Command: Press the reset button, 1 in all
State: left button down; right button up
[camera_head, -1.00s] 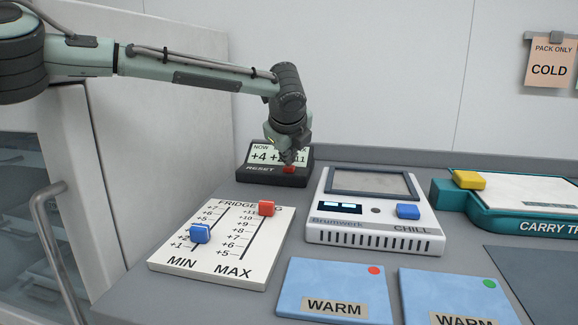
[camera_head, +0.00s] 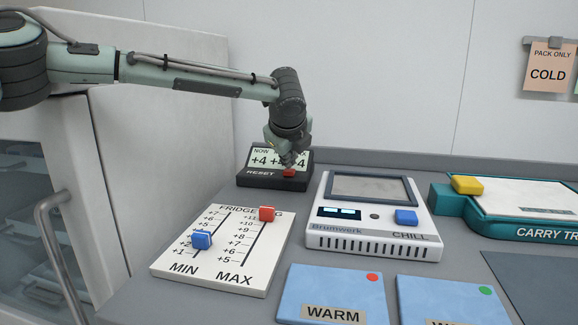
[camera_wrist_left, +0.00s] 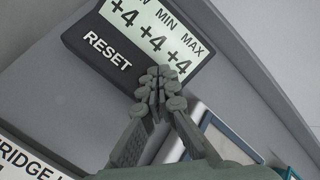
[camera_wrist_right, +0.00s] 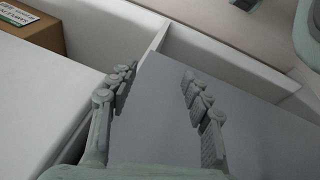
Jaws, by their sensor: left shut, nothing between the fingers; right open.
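The dark reset unit (camera_head: 262,181) stands at the back of the counter, with a lit display and the word RESET on its front. Its red button (camera_head: 288,173) shows just under my left gripper (camera_head: 289,163), which is shut and empty and points down at it. In the left wrist view the display (camera_wrist_left: 158,38) reads +4 under NOW, MIN and MAX. There the shut fingertips (camera_wrist_left: 160,82) cover the button, so I cannot tell whether they touch it. My right gripper (camera_wrist_right: 158,70) is open and empty in the right wrist view, away from the unit.
A slider board (camera_head: 222,248) with blue and red knobs lies in front of the unit. A white CHILL device (camera_head: 375,243) stands to its right. Blue WARM packs (camera_head: 330,283) lie in front, and a teal carry tray (camera_head: 520,233) is at right.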

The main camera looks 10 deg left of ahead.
aim_at(289, 172)
pick_arm(q)
jog(key=shift+r+p, duration=0.45)
jog(key=shift+r, duration=0.1)
notch_tip(289, 172, up, 3)
jog(key=shift+s+p, duration=0.1)
jog(key=shift+p, duration=1)
jog(key=shift+r, duration=1.1)
